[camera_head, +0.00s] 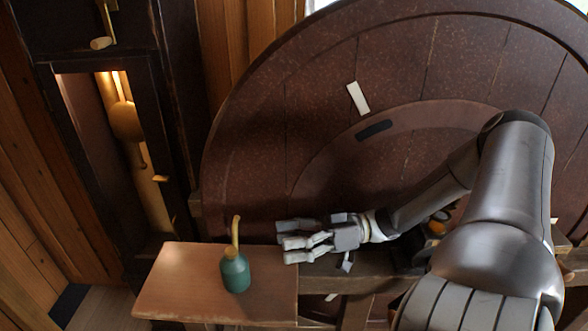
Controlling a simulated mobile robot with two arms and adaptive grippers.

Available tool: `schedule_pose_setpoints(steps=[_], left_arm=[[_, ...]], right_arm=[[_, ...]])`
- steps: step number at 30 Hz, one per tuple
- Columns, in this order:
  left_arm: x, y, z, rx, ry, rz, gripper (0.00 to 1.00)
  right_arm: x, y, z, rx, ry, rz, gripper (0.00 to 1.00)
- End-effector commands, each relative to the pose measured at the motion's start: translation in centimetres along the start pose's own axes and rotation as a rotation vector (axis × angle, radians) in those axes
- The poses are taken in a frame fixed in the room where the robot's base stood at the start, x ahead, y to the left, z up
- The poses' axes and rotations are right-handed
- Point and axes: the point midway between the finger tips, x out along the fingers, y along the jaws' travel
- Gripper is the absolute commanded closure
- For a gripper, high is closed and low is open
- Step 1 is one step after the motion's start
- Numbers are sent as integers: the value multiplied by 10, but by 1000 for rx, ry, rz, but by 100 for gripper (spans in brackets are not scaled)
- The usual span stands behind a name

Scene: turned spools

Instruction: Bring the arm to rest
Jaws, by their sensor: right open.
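My right arm (508,200) reaches in from the right, bent at the elbow. Its gripper (282,240) points left, above the right end of a small wooden table (180,284). The fingers are apart and I see nothing between them. A green bottle (235,272) with an upright yellow spout stands on the table, to the left of and nearer than the fingertips, apart from them. My left gripper is not in view.
A large dark round wooden disc (300,130) stands behind the arm, with a white strip (357,98) on it. A dark cabinet (110,150) with a lit opening stands at the left. The table's left part is clear.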

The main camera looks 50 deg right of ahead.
Motion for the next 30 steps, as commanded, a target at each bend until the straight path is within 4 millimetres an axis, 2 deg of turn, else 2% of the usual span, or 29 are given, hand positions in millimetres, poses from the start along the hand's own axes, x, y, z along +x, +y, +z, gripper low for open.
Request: schedule_pose_setpoints(steps=[6,23,26,30], left_arm=[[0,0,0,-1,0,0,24],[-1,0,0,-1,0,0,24],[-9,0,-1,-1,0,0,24],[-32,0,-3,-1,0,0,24]], right_arm=[[-8,0,0,-1,0,1,32],[-8,0,-1,0,0,1,32],[-8,-3,-8,0,0,1,32],[-8,-12,-30,0,0,1,32]])
